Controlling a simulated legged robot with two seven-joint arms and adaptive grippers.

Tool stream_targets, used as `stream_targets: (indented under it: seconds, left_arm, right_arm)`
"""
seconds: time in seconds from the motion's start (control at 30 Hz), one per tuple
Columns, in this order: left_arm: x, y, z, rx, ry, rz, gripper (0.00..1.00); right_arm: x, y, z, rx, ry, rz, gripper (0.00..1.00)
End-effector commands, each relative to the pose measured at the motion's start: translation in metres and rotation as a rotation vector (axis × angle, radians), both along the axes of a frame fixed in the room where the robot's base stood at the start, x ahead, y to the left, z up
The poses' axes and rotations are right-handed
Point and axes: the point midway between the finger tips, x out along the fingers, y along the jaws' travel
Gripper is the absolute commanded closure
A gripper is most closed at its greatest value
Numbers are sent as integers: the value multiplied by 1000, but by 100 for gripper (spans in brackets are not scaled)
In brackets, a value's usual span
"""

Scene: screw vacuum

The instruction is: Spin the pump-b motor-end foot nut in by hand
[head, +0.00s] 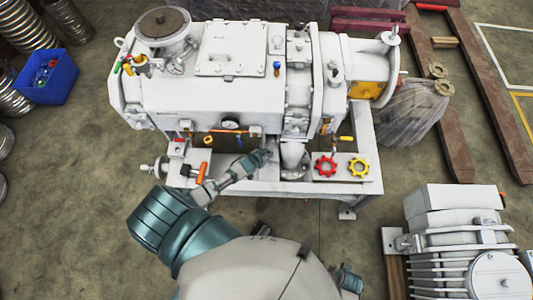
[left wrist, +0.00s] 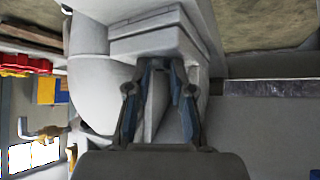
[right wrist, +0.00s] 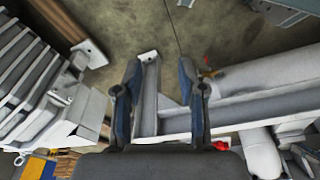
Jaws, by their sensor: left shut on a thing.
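The pump (head: 210,95) is a large white machine on a pale frame (head: 300,187). My left gripper (head: 266,155) reaches to its lower front edge, left of a grey pipe elbow (head: 293,157). In the left wrist view the left gripper (left wrist: 161,66) has its fingertips drawn together against a grey casting (left wrist: 160,30). It is shut on a small part there, seemingly the foot nut, which the fingertips hide. My right gripper (right wrist: 159,68) is open and empty in the right wrist view, with floor and a pale frame beyond it.
A red handwheel (head: 325,166) and a yellow handwheel (head: 359,166) sit on the frame right of the elbow. An orange-handled valve (head: 202,173) is to the left. A finned grey machine (head: 465,245) stands at lower right. Bare floor lies between.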

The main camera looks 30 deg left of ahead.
Motion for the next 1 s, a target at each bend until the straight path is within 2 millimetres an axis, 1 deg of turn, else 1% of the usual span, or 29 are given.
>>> stream_targets:
  seconds: [0.03,0.13,0.27,0.4,0.6,0.7,0.8,0.9,1.0]
  left_arm:
    - [0,6,0,11,2,-47,100]
    - [0,7,-3,9,2,-129,100]
    - [0,8,-4,7,3,-209,100]
    - [-1,9,-6,6,5,-279,100]
    - [0,10,-6,4,6,-361,100]
    - [0,10,-5,3,5,-395,100]
    - [1,11,-5,3,5,-422,100]
    - [1,11,-4,3,5,-446,100]
    - [2,12,-4,2,4,-465,100]
  right_arm:
    - [1,0,0,0,-2,0,60]
    - [3,0,9,1,-7,-1,60]
    - [5,0,29,2,-12,-4,60]
    - [6,0,60,2,-22,-6,60]
    - [-1,-2,107,4,-33,-10,60]
    - [-4,-3,127,5,-46,-10,60]
    - [23,6,124,33,-168,-2,60]
    - [46,13,127,59,-277,4,60]
    - [63,19,130,80,-363,9,60]
